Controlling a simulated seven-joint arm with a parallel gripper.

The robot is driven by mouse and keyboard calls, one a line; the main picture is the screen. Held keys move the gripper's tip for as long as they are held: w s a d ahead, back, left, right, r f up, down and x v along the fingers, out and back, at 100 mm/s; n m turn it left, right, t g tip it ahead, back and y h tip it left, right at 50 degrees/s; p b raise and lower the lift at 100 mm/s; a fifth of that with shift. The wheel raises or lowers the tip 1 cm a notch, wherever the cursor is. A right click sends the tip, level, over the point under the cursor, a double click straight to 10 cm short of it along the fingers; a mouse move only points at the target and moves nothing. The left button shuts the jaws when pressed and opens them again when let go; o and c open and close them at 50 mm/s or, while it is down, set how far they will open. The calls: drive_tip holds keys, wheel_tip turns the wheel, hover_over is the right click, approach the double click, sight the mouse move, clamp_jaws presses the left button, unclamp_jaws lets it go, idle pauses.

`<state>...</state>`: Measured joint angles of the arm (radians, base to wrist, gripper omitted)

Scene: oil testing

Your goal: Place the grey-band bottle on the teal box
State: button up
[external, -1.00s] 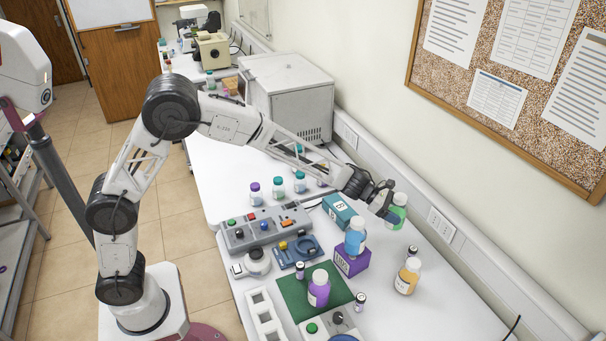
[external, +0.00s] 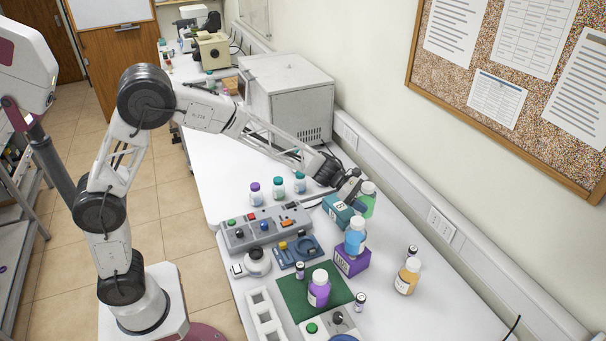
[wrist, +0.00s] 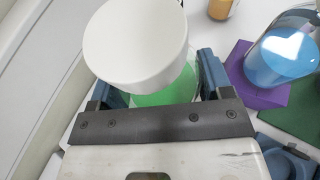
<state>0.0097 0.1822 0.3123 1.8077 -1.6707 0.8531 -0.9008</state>
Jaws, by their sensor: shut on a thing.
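My gripper (external: 353,187) is shut on a white-capped bottle of green liquid (external: 369,203). In the wrist view the green bottle (wrist: 172,92) sits between my blue fingers (wrist: 160,88), its cap towards the camera. No grey band can be made out on it. The teal box (external: 345,215), marked B, lies just left of and below the held bottle in the external view. The bottle looks upright or slightly tilted. Its lower end is close to the box's right end, and I cannot tell whether they touch.
A blue bottle (external: 355,237) stands on a purple box (external: 351,264) in front of the teal box. A purple bottle (external: 319,290) is on a green mat (external: 292,295). An orange bottle (external: 406,278) stands at right. Control panels (external: 265,229) lie left. The table right of the orange bottle is clear.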

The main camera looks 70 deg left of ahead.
drive_tip(key=s+a+m+g, duration=0.1)
drive_tip(key=s+a, duration=0.5)
drive_tip(key=s, duration=0.3)
drive_tip(key=s+a+m+g+h, duration=0.1)
drive_tip(key=s+a, duration=0.5)
drive_tip(key=s, duration=0.3)
drive_tip(key=shift+s+r+h, duration=0.2)
drive_tip(key=shift+s+h, duration=0.1)
drive_tip(key=shift+s, duration=0.05)
drive_tip(key=shift+w, duration=0.15)
hover_over(340, 206)
drive_tip(key=shift+w+f, duration=0.1)
drive_tip(key=shift+f, duration=0.65)
drive_tip(key=shift+f, duration=1.75)
drive_tip(key=shift+f, duration=0.1)
drive_tip(key=o, duration=1.2)
